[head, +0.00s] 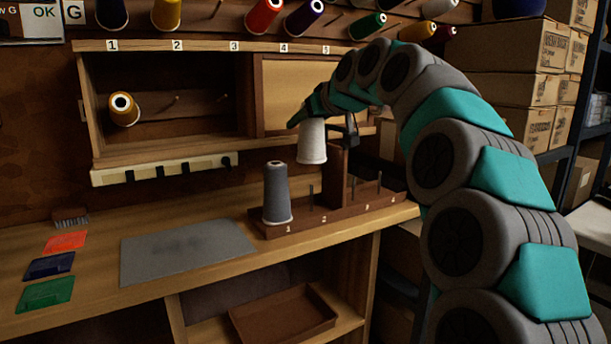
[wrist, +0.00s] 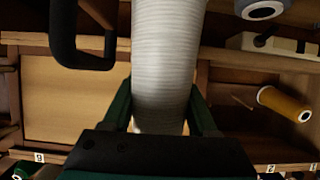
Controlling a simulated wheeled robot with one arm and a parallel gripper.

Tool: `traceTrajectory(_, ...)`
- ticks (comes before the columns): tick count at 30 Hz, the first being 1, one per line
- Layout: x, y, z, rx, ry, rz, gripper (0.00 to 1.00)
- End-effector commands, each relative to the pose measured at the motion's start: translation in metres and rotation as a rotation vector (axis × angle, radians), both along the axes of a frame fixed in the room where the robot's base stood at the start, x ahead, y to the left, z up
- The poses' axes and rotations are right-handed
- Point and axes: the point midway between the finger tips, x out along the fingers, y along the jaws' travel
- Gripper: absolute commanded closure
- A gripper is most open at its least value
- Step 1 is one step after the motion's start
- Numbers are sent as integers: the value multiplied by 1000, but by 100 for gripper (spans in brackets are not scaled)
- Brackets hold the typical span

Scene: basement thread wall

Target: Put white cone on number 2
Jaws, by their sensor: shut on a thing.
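The white cone (head: 312,142) is a thread cone held upright in the air above the wooden stand (head: 340,222) on the bench. My gripper (head: 305,118) is shut on it near its top. In the wrist view the white cone (wrist: 165,65) fills the space between the fingers of my gripper (wrist: 162,110). The stand has numbered pegs. A grey cone (head: 277,194) sits on number 1. The peg at number 2 (head: 311,196) is bare and stands below the white cone, which is clear of it.
A dark bracket (head: 345,135) on a wooden post (head: 337,175) is close to the right of the white cone. A yellow cone (head: 123,110) hangs on a peg in the wall cabinet. A grey mat (head: 185,252) and coloured cards lie on the bench's left.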

Motion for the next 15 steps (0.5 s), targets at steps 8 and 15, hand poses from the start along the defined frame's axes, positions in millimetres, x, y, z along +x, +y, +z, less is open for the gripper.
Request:
traceTrajectory(8,-1,1,-39,-2,1,1,100)
traceTrajectory(15,0,0,-75,0,2,0,100)
